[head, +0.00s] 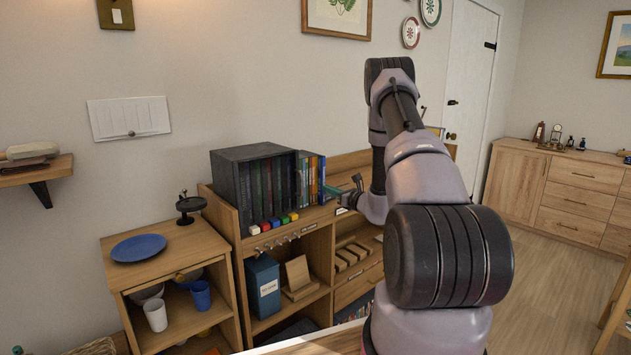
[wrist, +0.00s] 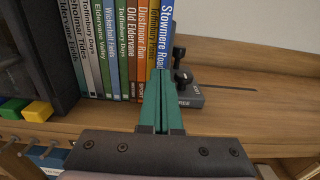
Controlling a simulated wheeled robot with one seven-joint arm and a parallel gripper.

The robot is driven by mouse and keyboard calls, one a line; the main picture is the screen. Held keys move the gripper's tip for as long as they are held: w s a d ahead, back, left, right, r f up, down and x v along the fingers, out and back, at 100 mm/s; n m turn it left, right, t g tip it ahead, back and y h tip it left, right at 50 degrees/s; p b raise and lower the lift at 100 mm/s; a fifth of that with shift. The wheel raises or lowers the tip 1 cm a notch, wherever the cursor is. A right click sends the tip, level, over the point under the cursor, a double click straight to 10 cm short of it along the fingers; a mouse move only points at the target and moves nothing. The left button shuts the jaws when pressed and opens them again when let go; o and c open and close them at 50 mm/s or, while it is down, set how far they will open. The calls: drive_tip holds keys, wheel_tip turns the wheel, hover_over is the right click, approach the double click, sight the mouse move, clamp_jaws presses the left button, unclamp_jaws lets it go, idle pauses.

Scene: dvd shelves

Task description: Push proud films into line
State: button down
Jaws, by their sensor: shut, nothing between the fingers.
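A row of upright film cases stands on the shelf top in the wrist view, with spines facing me. The blue Stowmere Road case (wrist: 163,40) is at the right end, a yellow case (wrist: 152,38) beside it, then the Duistmoor Run case (wrist: 141,60) and the Old Eldervane case (wrist: 132,55). My gripper (wrist: 160,74) is shut and empty, its green fingertips in front of the lower yellow and blue spines. I cannot tell whether they touch. The fingers hide the bottoms of those two spines. In the head view, my gripper (head: 337,193) is just right of the coloured cases (head: 311,180).
A dark bookend (wrist: 187,92) with black knobs stands right of the row. A dark case box (head: 230,190) holds more films at left. Small coloured blocks, including a yellow one (wrist: 38,111), line the shelf's front. The shelf top (wrist: 250,105) is clear at right.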

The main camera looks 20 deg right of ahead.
drive_tip(key=shift+x, duration=1.2)
drive_tip(key=shift+s, duration=0.15)
drive_tip(key=v, duration=1.1)
drive_tip(key=shift+d, duration=0.1)
idle(0.4)
